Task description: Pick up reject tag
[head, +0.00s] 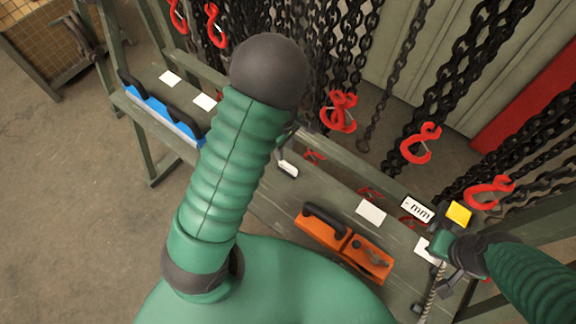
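No card shows readable reject wording. A small yellow card (458,214) at the bench's right end is the only coloured one, and I cannot tell if it is the reject tag. My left arm rises through the middle of the head view and hides most of its gripper (287,137). Only a dark part shows beside the arm, above a small white-and-dark piece (288,168) on the bench. I cannot tell if they touch. My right gripper (440,262) is at the bench's right end, below the yellow card and partly hidden by its own wrist. Its finger opening is unclear.
Floor at left (70,200) is clear.

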